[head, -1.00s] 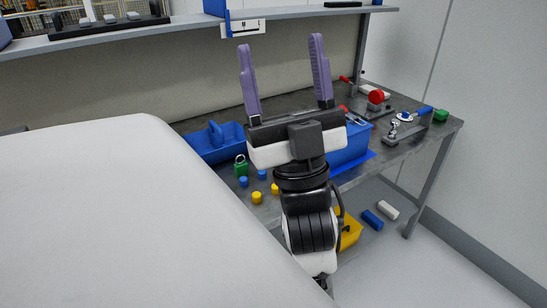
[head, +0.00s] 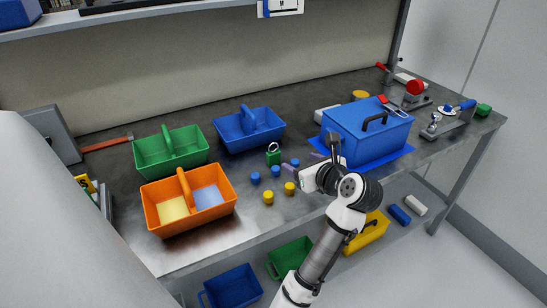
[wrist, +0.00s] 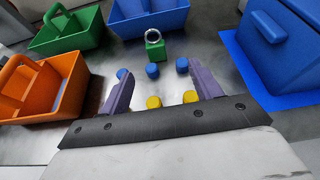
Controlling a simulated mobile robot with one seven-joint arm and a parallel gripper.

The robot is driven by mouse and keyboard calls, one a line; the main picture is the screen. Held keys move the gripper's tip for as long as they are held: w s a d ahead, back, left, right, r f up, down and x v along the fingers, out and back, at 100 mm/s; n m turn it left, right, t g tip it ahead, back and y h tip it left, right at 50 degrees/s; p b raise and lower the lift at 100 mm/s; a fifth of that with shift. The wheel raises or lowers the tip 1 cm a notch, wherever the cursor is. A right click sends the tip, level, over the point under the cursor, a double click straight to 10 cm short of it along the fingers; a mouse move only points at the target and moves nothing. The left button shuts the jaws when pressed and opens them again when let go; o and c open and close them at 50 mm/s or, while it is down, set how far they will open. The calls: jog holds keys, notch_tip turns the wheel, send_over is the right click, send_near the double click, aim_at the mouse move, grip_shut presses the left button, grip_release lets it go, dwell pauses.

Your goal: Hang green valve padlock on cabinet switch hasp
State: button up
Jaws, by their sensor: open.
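The green padlock (head: 273,158) stands on the grey workbench with its metal shackle up, in front of the blue tote. It also shows in the wrist view (wrist: 155,50), beyond the fingertips and roughly between their lines. My gripper (head: 304,162) is low over the bench, right of the padlock and pointing left toward it. In the wrist view my gripper (wrist: 159,75) has its purple fingers wide apart, with nothing held. I cannot tell which fixture is the cabinet switch hasp; a grey box with an orange-red bar (head: 106,143) stands at the left.
Several blue and yellow pegs (head: 268,197) stand near the padlock. Blue (head: 235,140), green (head: 155,160) and orange (head: 160,222) totes are to the left. A blue toolbox (head: 350,142) is close to the right of my gripper. Fixtures with a red knob (head: 415,88) stand farther right.

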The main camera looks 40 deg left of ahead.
jog(key=shift+a+f, duration=0.25)
jog(key=shift+f, duration=0.1)
jog(key=p, duration=0.2)
send_near(275, 155)
jog(key=x, duration=0.4)
jog(key=shift+w+r, duration=0.1)
jog(key=shift+w, duration=0.35)
jog(key=x, duration=0.1)
jog(key=p+x, duration=0.1)
jog(key=x, duration=0.1)
jog(key=s+x, duration=0.1)
jog(key=x, duration=0.1)
jog(key=shift+a, duration=0.1)
jog(key=shift+w+a+f, duration=0.15)
jog(key=shift+w+f, duration=0.05)
jog(key=shift+f, duration=0.05)
jog(key=c, duration=1.2)
